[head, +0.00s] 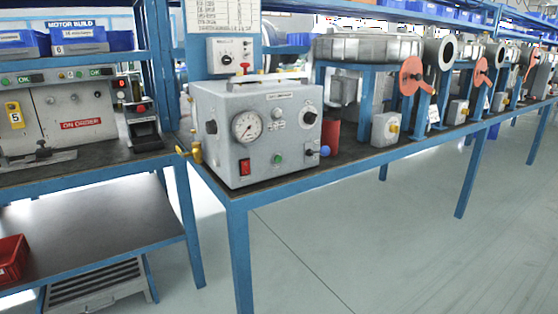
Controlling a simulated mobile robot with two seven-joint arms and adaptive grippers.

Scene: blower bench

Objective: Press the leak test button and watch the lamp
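A grey tester box (225,159) stands on the near corner of the blue-framed bench. Its front carries a round dial gauge (247,126), a red rocker switch (244,167), a green round button (279,158) and a dark knob (309,118). A small pale round fitting (277,113) sits at the upper middle of the front; I cannot tell whether it is the lamp or whether it is lit. The labels are too small to read, so I cannot confirm which control is the leak test button. Neither of my grippers is in view.
A blue ball-ended part (324,151) sticks out at the box's lower right. A brass-coloured fitting (196,151) is at the bench's left edge. A red cylinder (330,136) and grey housings (368,48) stand to the right. The floor (400,240) in front is clear.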

